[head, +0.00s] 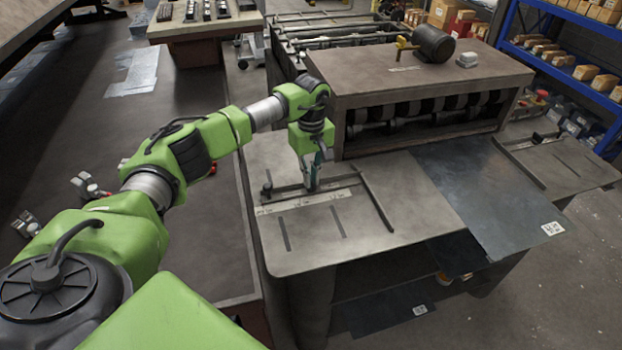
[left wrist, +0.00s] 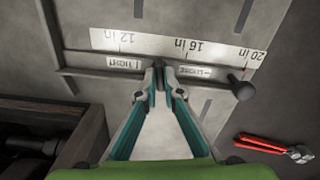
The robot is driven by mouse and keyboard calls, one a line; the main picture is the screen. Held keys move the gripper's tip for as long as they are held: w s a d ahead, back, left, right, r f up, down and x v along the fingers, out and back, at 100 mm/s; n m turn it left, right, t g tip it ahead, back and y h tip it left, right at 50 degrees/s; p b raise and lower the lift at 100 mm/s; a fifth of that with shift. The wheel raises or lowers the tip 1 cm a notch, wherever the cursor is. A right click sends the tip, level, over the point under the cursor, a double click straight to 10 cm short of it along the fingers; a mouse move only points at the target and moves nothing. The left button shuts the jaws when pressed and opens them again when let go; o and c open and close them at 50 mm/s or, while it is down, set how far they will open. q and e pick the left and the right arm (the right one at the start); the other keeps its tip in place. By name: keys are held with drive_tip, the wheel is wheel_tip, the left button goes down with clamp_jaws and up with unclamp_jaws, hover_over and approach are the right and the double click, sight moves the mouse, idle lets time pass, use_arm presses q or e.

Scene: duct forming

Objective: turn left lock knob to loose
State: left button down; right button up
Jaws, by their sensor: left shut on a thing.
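My left gripper (head: 312,186) points down at the flat feed table (head: 320,248) in front of the roller machine. In the left wrist view its two fingertips (left wrist: 160,82) are closed on a small dark piece, the left lock knob (left wrist: 159,70), which the fingers mostly hide. A TIGHT label (left wrist: 125,64) lies on one side of the knob and a LOOSE label (left wrist: 196,72) on the other. The knob's turn angle cannot be told. A white inch scale (left wrist: 180,45) runs beside the fence bar (left wrist: 85,72). My right gripper is not in view.
A black ball handle (head: 266,190) stands at the bar's left end and also shows in the left wrist view (left wrist: 241,88). The roller housing (head: 420,78) rises close behind the gripper. A dark metal sheet (head: 490,195) lies right. Red-handled pliers (left wrist: 262,145) lie below.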

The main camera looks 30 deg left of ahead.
use_arm(q)
drive_tip(key=n+b, duration=0.1)
drive_tip(key=n, duration=0.2)
drive_tip(key=shift+n, duration=0.3)
drive_tip(key=n+b, duration=0.1)
drive_tip(key=n, duration=0.3)
drive_tip(key=shift+n, duration=0.3)
drive_tip(key=n, duration=0.3)
drive_tip(key=shift+n+b, duration=0.3)
drive_tip(key=shift+b, duration=0.05)
drive_tip(key=shift+r+n, duration=0.1)
drive_tip(key=shift+n, duration=1.8)
drive_tip(key=c, duration=2.2)
unclamp_jaws()
